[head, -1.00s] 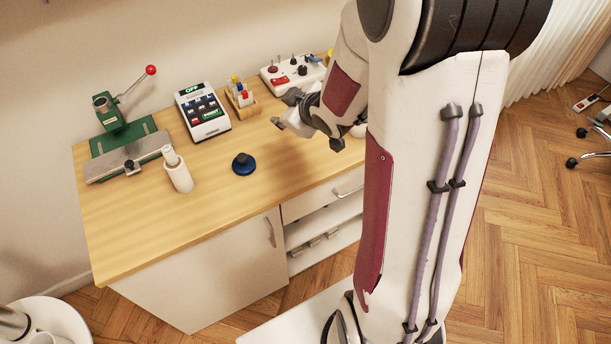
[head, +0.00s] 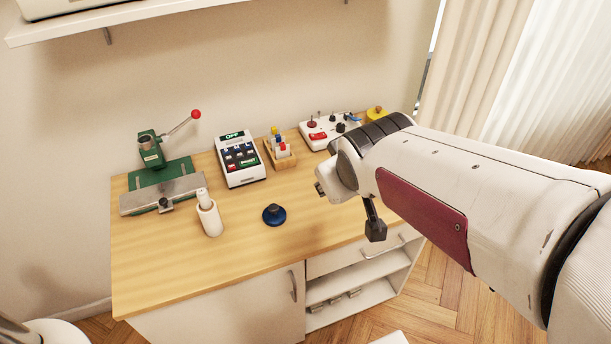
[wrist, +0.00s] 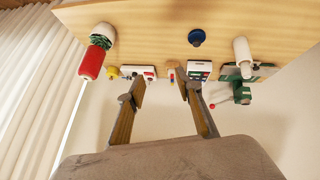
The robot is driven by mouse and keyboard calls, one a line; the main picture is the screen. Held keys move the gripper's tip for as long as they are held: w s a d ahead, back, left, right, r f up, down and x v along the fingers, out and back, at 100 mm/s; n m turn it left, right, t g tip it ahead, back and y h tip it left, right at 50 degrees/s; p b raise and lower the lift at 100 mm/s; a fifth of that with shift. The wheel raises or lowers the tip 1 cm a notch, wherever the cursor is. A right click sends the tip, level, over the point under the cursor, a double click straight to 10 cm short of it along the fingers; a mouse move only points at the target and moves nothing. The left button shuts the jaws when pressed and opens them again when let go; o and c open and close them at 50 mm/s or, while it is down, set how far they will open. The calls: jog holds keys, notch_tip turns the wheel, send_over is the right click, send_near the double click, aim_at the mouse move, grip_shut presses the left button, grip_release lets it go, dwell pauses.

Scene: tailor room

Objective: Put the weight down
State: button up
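The weight, a round blue disc with a dark knob (head: 274,214), stands upright on the bare wooden table (head: 200,270), right of a white bottle. It also shows in the wrist view (wrist: 196,38), near the top. My gripper (wrist: 162,90) is open in the wrist view, its two fingers well apart with nothing between them. It is away from the weight. In the head view my arm reaches in from the right and its end is above the right part of the table; the fingers cannot be made out clearly there.
A green press with a red-knobbed lever (head: 163,178), the white bottle (head: 209,216), a keypad device (head: 240,160), a wooden spool holder (head: 280,155) and a white control box (head: 325,133) stand on the table. A red and white item (wrist: 93,60) shows in the wrist view. The table's front is clear.

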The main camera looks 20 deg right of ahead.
jog(key=s+a+r+g+y, duration=0.1)
jog(key=s+a, duration=0.2)
jog(key=s, duration=0.3)
jog(key=s+a+r+m+y, duration=0.1)
jog(key=s+a, duration=0.2)
jog(key=s, duration=0.4)
jog(key=shift+a+r+g, duration=0.15)
jog(key=shift+a+g, duration=0.2)
jog(key=shift+g, duration=0.05)
jog(key=o, duration=0.8)
jog(key=shift+d, duration=0.1)
